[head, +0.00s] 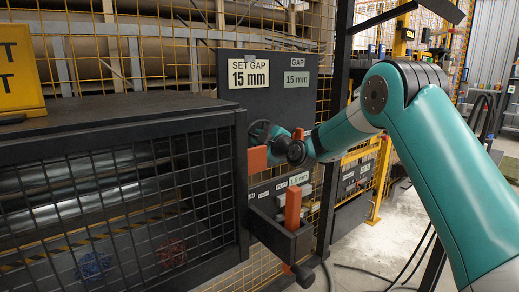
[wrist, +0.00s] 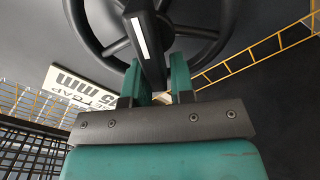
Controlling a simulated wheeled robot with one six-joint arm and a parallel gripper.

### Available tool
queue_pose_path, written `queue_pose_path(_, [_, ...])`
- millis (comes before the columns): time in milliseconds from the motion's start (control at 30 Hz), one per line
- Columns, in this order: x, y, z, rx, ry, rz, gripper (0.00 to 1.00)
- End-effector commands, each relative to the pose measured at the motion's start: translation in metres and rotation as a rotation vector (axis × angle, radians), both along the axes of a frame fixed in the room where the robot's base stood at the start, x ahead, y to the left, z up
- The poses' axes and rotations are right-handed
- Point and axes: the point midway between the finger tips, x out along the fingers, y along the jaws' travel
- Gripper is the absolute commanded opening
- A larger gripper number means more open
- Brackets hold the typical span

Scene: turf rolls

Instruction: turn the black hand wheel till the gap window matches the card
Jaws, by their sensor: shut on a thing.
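The black hand wheel (head: 259,132) is on the side of the dark machine, partly hidden by my arm and an orange part. In the wrist view its rim and spokes (wrist: 203,42) fill the top. My gripper (wrist: 155,82) is shut on the wheel's black bar with a white stripe (wrist: 140,38); in the head view the gripper (head: 283,145) is small and partly hidden at the wheel. The card (head: 249,74) reads "SET GAP 15 mm". The gap window (head: 295,79), to its right, reads "15 mm".
A mesh guard (head: 120,205) covers rollers at left. An orange upright handle (head: 292,208) stands on a dark bracket below the wheel. A dark post (head: 338,110) and yellow fencing stand behind my arm. Open grey floor shows at right, with cables.

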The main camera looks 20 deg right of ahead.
Motion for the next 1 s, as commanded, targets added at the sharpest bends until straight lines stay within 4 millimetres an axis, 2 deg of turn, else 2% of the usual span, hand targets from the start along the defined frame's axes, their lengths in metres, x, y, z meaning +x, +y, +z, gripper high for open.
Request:
queue_pose_path(33, [0.0,-0.0076,-0.0136,-0.016,0.019,-0.016,0.0])
queue_pose_path(567, [0.0001,-0.0068,-0.0108,-0.035,0.013,-0.015,0.0])
queue_pose_path(600, [0.0001,-0.0065,-0.0107,-0.033,0.013,-0.014,0.32])
queue_pose_path(633, [0.0001,-0.0065,-0.0105,-0.033,0.012,-0.015,0.39])
queue_pose_path(1000, [-0.0012,-0.0008,-0.005,-0.031,0.001,-0.006,0.4])
